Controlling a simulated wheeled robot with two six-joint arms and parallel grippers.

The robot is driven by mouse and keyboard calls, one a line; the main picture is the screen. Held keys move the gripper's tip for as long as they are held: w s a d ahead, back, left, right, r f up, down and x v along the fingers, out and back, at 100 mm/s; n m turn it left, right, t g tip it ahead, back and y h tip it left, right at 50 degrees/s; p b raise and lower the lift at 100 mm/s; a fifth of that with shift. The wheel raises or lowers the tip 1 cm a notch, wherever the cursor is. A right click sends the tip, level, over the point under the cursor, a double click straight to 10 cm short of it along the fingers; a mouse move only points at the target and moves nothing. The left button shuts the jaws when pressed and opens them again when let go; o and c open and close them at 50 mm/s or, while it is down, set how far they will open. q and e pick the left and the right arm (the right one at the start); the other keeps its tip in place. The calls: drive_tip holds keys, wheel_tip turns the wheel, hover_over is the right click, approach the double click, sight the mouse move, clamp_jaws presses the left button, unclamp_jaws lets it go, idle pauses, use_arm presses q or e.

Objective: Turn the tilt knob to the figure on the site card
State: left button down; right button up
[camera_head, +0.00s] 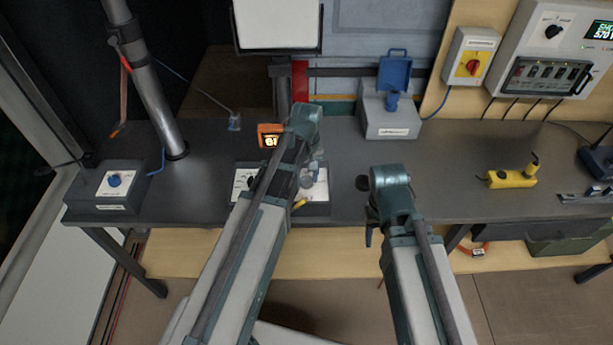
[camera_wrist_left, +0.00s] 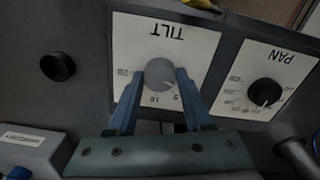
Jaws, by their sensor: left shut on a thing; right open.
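The tilt knob (camera_wrist_left: 159,72) is a round grey knob on a white plate marked TILT, upside down in the left wrist view. A pale pointer mark sits on its lower right, near a figure that looks like 5. My left gripper (camera_wrist_left: 158,80) is shut on the knob, one blue finger on each side. In the head view my left arm partly covers the control panel (camera_head: 320,207) and the knob. My right gripper (camera_head: 371,228) is open and empty at the table's front edge, partly hidden by its arm. I cannot make out a site card.
The black pan knob (camera_wrist_left: 265,92) is beside the tilt plate. An orange-framed display (camera_head: 270,137) with partly covered digits stands behind the panel. A blue-knobbed box (camera_head: 115,182) is left; a yellow tool (camera_head: 510,178) is right.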

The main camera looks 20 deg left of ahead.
sight(306, 179)
use_arm(q)
drive_tip(key=shift+n, duration=0.9)
drive_tip(key=shift+c, duration=1.5)
unclamp_jaws()
drive_tip(key=shift+r, duration=0.1)
wheel_tip(306, 179, up, 14)
drive_tip(key=p, duration=1.3)
drive_tip(key=shift+f+p, duration=0.2)
drive_tip(key=shift+p, duration=0.2)
